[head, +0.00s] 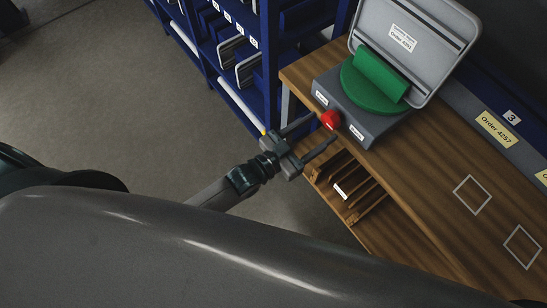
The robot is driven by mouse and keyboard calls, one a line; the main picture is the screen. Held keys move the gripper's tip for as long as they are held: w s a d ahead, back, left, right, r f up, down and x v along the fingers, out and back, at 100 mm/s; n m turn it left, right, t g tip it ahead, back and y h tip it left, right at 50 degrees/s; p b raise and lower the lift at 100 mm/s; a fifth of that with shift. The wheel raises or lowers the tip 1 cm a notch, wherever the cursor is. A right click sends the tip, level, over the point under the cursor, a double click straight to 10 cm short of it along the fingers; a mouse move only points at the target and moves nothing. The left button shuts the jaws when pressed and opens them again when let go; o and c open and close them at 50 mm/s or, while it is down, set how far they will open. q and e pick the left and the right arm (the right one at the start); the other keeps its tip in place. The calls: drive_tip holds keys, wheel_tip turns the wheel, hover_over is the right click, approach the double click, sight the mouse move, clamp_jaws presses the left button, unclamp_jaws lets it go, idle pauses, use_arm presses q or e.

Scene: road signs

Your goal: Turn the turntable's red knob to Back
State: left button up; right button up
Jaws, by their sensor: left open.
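The turntable's grey base (378,125) stands on the wooden bench, near its left end. Its red knob (330,119) is on the front face, between two small white labels too small to read. A green turntable disc with an upright green holder (381,75) sits on top. A grey sign (414,40) with a white label stands tilted in the holder. My left gripper (322,129) is open, with its two fingers pointing at the knob, one to either side of it in the picture. I cannot tell whether they touch it. My right gripper is not in view.
The wooden bench (432,178) has two white square outlines at its right. A slotted wooden rack (352,190) is below its front edge. A blue shelf (268,50) with grey plates stands behind at the left. A yellow order label (496,132) is on the back ledge.

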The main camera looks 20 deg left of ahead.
use_arm(q)
drive_tip(key=b+v, duration=0.4)
drive_tip(key=v, duration=1.1)
drive_tip(key=shift+s, duration=0.25)
drive_tip(key=shift+a, duration=0.1)
drive_tip(key=s+a+f+n+g+y, duration=0.1)
drive_tip(key=a+f+g+y, duration=0.2)
drive_tip(key=f, duration=0.9)
drive_tip(key=s+a+f+n+y, duration=0.15)
drive_tip(key=a+f, duration=0.35)
drive_tip(key=f, duration=0.7)
drive_tip(key=s+a+f+n+g+y, duration=0.1)
drive_tip(key=a+f+g+y, duration=0.2)
drive_tip(key=f, duration=0.9)
drive_tip(key=s+a+f+g+y, duration=0.2)
drive_tip(key=s+a+f+g, duration=0.15)
drive_tip(key=s+f, duration=0.7)
drive_tip(key=s+f+g, duration=0.2)
drive_tip(key=s+f, duration=0.3)
drive_tip(key=s, duration=0.3)
drive_tip(key=s+f+n+g+y, duration=0.1)
drive_tip(key=s+f+g, duration=0.1)
drive_tip(key=s+f, duration=0.3)
drive_tip(key=s, duration=0.3)
drive_tip(key=shift+s, duration=0.3)
